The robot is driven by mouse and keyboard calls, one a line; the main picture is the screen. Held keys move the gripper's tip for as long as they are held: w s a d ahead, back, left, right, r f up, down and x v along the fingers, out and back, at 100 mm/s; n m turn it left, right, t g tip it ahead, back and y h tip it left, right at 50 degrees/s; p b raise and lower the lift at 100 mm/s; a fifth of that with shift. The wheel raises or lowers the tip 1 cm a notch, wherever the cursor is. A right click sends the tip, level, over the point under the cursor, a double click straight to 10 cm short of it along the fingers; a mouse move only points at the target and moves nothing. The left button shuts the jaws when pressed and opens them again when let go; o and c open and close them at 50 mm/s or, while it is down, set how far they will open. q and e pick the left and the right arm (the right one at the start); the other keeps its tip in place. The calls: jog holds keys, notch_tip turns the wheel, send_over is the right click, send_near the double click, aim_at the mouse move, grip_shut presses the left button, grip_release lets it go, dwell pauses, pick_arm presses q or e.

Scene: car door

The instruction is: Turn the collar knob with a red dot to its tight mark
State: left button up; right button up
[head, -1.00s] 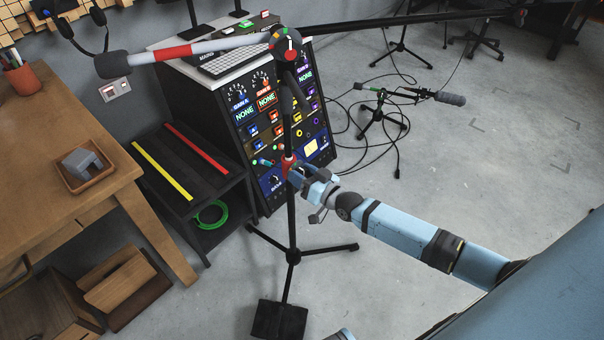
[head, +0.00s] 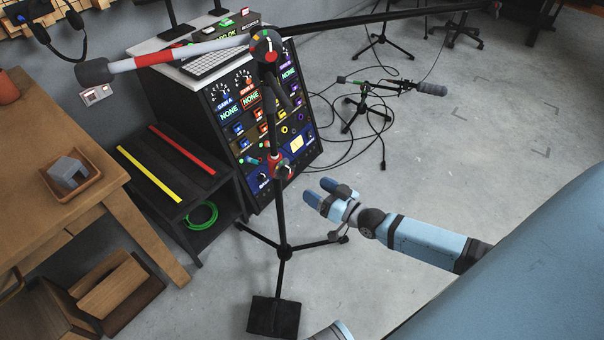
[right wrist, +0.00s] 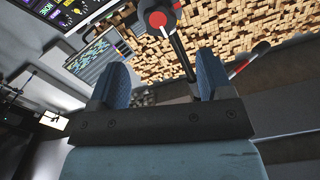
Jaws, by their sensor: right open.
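The red collar (head: 272,167) sits partway up the black mic stand, with its small knob (head: 284,170) facing my right side. My left gripper is not in view.
A clutch (head: 266,46) with coloured marks tops the stand and carries the red-striped boom (head: 155,57). The rack (head: 240,125) stands behind the stand, a low black shelf (head: 150,150) to its left.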

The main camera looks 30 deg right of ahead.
jog(key=shift+v, duration=1.6)
